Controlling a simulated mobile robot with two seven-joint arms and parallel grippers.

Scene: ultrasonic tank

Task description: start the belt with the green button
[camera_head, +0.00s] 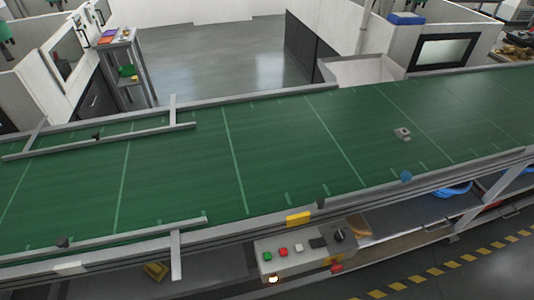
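The green button (267,256) is at the left end of a grey control box (300,253) mounted on the near side of the belt. A red button (283,252) and a white button (299,248) sit to its right, then a dark panel and a black knob (339,236). The green conveyor belt (270,150) runs across the whole view. A small grey part (403,133) lies on the belt at the right. Neither of my grippers shows in the head view.
Metal rails edge the belt, with guide bars (130,241) at the left. A yellow block (298,218) is on the near rail above the control box. A white bin (362,70) stands behind the belt. Blue items (452,190) lie below it. Yellow-black floor marking (440,270) is at lower right.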

